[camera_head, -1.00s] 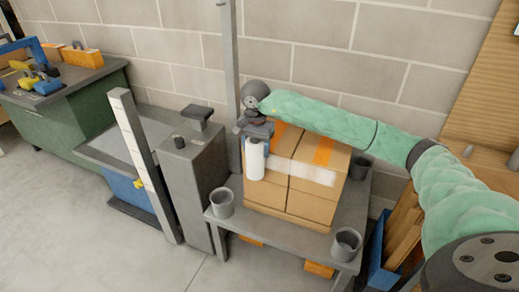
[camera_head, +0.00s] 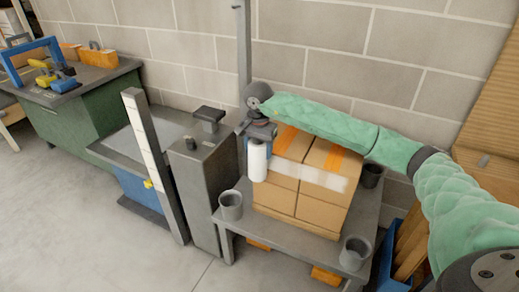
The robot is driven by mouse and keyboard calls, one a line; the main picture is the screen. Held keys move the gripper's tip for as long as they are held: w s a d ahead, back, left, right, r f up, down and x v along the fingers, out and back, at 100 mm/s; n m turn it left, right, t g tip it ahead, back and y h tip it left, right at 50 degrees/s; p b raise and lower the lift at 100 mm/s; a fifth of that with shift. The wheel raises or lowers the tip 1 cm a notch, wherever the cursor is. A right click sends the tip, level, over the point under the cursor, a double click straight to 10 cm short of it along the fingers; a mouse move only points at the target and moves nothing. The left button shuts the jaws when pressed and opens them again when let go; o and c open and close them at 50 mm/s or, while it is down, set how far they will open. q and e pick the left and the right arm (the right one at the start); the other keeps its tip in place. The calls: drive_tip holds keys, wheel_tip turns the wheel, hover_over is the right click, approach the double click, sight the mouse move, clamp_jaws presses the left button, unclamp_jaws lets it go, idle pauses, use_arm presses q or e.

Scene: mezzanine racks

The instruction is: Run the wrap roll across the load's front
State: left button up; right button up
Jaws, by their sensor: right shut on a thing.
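The load of stacked cardboard boxes (camera_head: 303,206) stands on a grey table against the block wall. A band of pale wrap (camera_head: 318,178) runs across the upper part of its front. The white wrap roll (camera_head: 258,161) hangs upright at the load's front left edge, at the left end of the band. My right gripper (camera_head: 262,134) is shut on the top of the roll, with its green-sleeved arm reaching over the load from the right. The arm hides part of the load's top. My left gripper is not in view.
Grey cups, such as one at the front left (camera_head: 231,205) and one at the front right (camera_head: 354,254), stand at the table's corners. A grey post machine (camera_head: 203,196) stands close left of the table. A green bench (camera_head: 75,115) with tools is farther left.

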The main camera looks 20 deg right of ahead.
drive_tip(key=s+a, duration=0.4)
drive_tip(key=a, duration=0.1)
drive_tip(key=shift+s+a+b, duration=0.15)
drive_tip(key=shift+s+b, duration=0.1)
drive_tip(key=shift+b, duration=0.2)
idle(1.1)
